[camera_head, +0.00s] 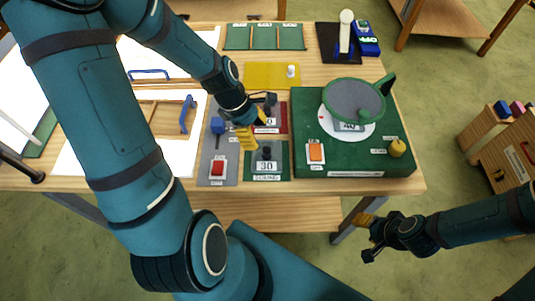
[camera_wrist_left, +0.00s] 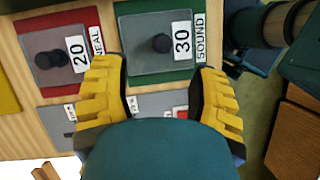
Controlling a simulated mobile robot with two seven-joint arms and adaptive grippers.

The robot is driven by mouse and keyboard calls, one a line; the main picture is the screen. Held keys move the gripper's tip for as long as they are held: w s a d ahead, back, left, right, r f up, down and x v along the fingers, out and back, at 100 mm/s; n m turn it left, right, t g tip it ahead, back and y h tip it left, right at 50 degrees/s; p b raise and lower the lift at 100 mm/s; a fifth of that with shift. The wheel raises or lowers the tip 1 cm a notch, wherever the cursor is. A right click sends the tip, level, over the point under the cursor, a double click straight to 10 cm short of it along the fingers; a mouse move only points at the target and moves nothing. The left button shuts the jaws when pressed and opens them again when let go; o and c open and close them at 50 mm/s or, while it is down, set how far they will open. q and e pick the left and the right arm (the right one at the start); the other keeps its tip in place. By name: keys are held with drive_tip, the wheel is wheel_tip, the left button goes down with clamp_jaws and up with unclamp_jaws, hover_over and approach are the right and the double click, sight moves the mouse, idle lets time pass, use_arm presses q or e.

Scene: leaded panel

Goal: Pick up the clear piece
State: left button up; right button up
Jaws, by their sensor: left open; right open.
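I cannot pick out the clear piece with certainty in either view. My left gripper (camera_head: 256,128) is open over the front middle of the table. My right gripper (camera_head: 366,238) is open and empty, off the table's front right edge.
A green box (camera_head: 372,163) at the right carries a round grey disc (camera_head: 353,100), an orange switch (camera_head: 316,152) and a yellow knob (camera_head: 397,148). A grey switch panel (camera_head: 231,168) lies left of the green pad. A yellow mat (camera_head: 258,77) lies behind. White boards fill the left.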

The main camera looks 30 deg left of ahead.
sight(264, 148)
use_arm(q)
drive_tip(key=x, duration=0.3)
drive_tip(key=shift+b+x, duration=0.45)
drive_tip(key=shift+x, duration=2.25)
drive_tip(key=shift+o, duration=0.2)
drive_tip(key=shift+s, duration=0.2)
drive_tip(key=shift+a, duration=0.1)
clamp_jaws()
